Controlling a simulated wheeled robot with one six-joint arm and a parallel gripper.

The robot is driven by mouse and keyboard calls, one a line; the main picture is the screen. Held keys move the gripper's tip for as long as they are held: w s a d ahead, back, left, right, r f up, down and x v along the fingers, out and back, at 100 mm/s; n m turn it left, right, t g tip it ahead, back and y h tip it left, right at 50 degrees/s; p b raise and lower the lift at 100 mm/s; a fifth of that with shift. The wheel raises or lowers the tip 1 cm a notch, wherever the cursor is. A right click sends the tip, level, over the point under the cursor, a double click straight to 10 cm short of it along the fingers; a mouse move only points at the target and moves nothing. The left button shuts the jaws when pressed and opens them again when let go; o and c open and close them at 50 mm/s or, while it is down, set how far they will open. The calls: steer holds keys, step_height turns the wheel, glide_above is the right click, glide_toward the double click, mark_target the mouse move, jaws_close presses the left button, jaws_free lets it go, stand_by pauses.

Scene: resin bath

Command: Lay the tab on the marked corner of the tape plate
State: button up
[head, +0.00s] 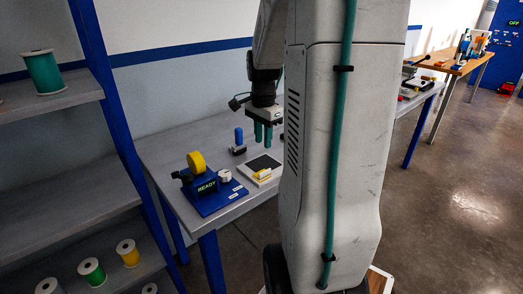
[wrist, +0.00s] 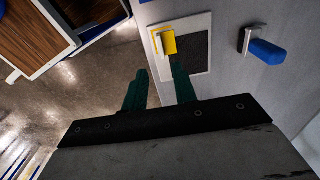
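The tape plate (head: 249,169) is white with a dark square and lies flat on the grey bench; it also shows in the wrist view (wrist: 202,19). A small yellow piece (wrist: 169,41), which looks like the tab, lies at one edge of the plate beside a pale block; it shows in the head view too (head: 262,174). I cannot tell whether it covers a corner mark. My gripper (head: 263,128) hangs above the bench, pointing down, apart from the plate. Its two green fingers (wrist: 157,72) are spread with nothing between them. One fingertip appears just beside the yellow piece in the wrist view.
A blue tape dispenser (head: 211,199) with a yellow roll (head: 196,162) and a READY display stands left of the plate. A blue-handled tool (wrist: 266,51) stands behind the plate. A shelf with spools (head: 43,72) is at left.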

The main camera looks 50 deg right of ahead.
steer(key=s+a+r+n, duration=0.1)
steer(key=a+r+n, duration=0.3)
steer(key=a, duration=0.5)
steer(key=s+a+r+n, duration=0.1)
steer(key=a+r+n, duration=0.2)
steer(key=a+n, duration=0.45)
steer(key=s+a+n+t, duration=0.1)
steer(key=s+a+n, duration=0.8)
steer(key=a, duration=0.4)
steer(key=shift+s+a, duration=0.4)
steer(key=shift+s, duration=0.45)
steer(key=shift+d, duration=0.1)
